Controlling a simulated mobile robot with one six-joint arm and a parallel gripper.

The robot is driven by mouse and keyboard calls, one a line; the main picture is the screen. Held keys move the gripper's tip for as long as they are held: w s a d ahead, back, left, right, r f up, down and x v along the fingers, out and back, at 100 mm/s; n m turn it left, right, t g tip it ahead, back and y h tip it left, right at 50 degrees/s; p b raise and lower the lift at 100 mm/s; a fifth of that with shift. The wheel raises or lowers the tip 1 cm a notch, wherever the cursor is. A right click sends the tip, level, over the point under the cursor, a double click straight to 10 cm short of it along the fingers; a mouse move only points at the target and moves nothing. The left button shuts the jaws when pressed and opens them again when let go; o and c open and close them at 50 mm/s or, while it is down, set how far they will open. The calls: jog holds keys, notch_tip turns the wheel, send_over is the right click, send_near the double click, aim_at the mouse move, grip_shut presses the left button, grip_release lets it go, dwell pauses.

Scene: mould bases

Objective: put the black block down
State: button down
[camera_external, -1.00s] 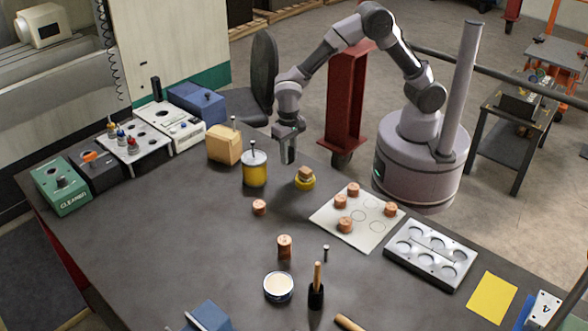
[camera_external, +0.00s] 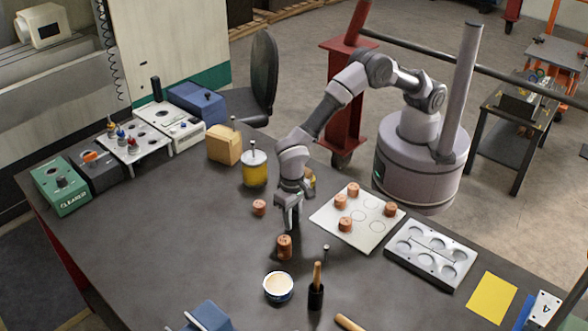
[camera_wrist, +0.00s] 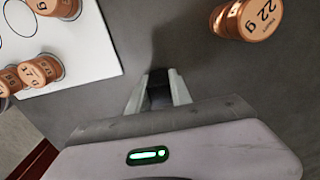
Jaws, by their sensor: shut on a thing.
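My gripper (camera_external: 288,222) points down over the dark table, behind the tall copper piece (camera_external: 285,247) and left of the white sheet. In the wrist view my gripper (camera_wrist: 159,88) has its two fingers on either side of the black block (camera_wrist: 160,94), shut on it. The block is mostly hidden by the fingers in the outside view. I cannot tell whether its underside touches the table.
The white sheet (camera_external: 370,222) holds several copper pieces. Another copper piece (camera_external: 259,207) stands left of my gripper. A metal tray (camera_external: 431,253) lies at the right, and a cream-topped tin (camera_external: 278,287) stands in front. Bare table (camera_external: 165,240) lies to the left.

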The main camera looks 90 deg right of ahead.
jog(key=shift+f, duration=0.25)
jog(key=c, duration=1.2)
grip_release()
jog(key=shift+r, duration=0.1)
jog(key=shift+o, duration=0.2)
jog(key=shift+r, duration=0.1)
